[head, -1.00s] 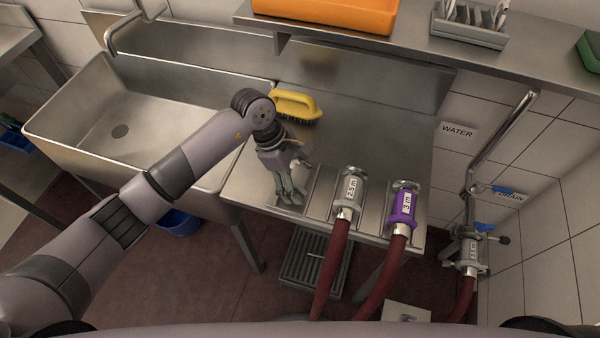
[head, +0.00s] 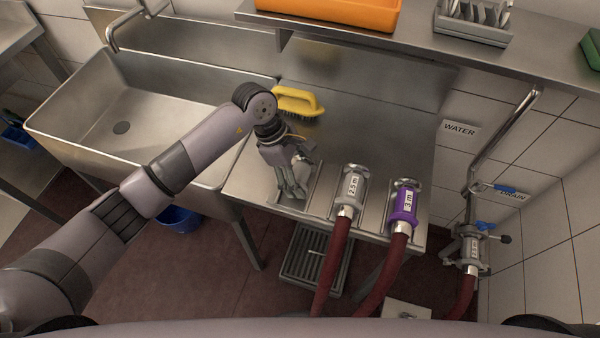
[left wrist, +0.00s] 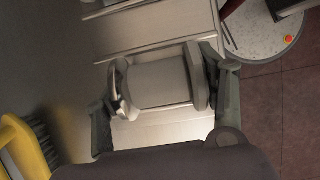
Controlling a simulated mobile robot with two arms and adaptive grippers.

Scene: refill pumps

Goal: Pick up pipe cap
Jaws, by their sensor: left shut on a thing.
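The pipe cap (left wrist: 158,84) is a short grey metal cylinder with a wider rim at each end. In the left wrist view it lies on its side between the two fingers of my left gripper (left wrist: 165,92). The gripper is shut on it across its length. In the head view my left gripper (head: 292,186) points down at the left end of the steel drainboard, and its fingers hide most of the cap. I cannot tell whether the cap still touches the board. My right gripper is not in view.
Right of the gripper lie a hose with a grey 2.5 m coupling (head: 351,188) and one with a purple 3 m coupling (head: 405,203). A yellow brush (head: 298,101) lies behind. The sink (head: 75,92) is at left. A shelf with an orange tray (head: 335,12) overhangs the back.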

